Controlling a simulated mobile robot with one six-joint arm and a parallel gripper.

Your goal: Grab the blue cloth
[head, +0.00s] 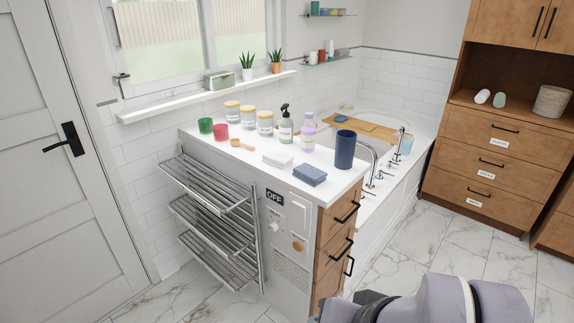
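A folded blue cloth (310,175) lies flat on the white countertop (250,172), near its front edge. A folded white cloth (278,159) lies just to its left, and a dark blue cup (345,149) stands behind it to the right. Part of my arm shows at the bottom right, in front of the counter and well apart from the cloth. I cannot make out my gripper's fingers in this view.
A towel rack (215,215) juts out at the left. Marble floor (455,245) is clear at the right.

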